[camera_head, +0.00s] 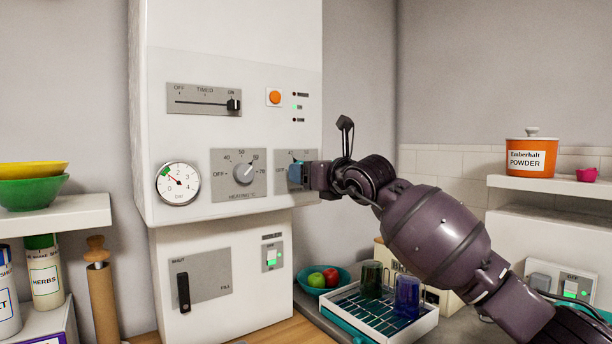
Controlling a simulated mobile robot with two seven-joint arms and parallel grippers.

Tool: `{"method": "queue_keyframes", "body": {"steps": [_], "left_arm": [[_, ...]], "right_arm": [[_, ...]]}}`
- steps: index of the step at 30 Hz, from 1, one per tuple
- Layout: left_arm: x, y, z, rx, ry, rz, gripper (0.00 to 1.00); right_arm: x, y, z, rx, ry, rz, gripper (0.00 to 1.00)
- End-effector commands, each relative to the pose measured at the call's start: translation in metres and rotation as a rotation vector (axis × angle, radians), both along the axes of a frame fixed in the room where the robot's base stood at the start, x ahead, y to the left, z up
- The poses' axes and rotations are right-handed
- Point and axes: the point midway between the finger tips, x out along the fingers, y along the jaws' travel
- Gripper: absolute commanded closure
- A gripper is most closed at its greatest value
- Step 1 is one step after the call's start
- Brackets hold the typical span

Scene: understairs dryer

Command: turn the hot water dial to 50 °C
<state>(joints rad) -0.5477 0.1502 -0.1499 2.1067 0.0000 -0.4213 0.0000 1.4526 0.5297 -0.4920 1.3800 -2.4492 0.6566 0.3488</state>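My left gripper is not in view.
The grey heating dial (243,173) is just left, with the pressure gauge (178,184) beyond it. A slider (233,104) and orange button (275,97) are above. A rack (420,328) with two glasses stands below my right arm.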

Motion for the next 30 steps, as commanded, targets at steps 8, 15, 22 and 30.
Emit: {"method": "queue_keyframes", "body": {"steps": [8,15,22,30], "left_arm": [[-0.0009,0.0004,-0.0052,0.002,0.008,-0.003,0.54],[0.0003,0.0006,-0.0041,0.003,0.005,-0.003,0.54],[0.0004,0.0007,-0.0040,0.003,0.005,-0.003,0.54],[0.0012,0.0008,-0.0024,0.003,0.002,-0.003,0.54]], "right_arm": [[0.0132,0.0098,-0.0008,0.000,0.001,0.001,0.34],[0.0135,0.0104,0.0004,0.001,-0.001,0.001,0.34],[0.0134,0.0102,0.0002,0.000,0.000,0.001,0.63],[0.0132,0.0103,0.0006,0.004,0.003,0.001,0.82]]}}
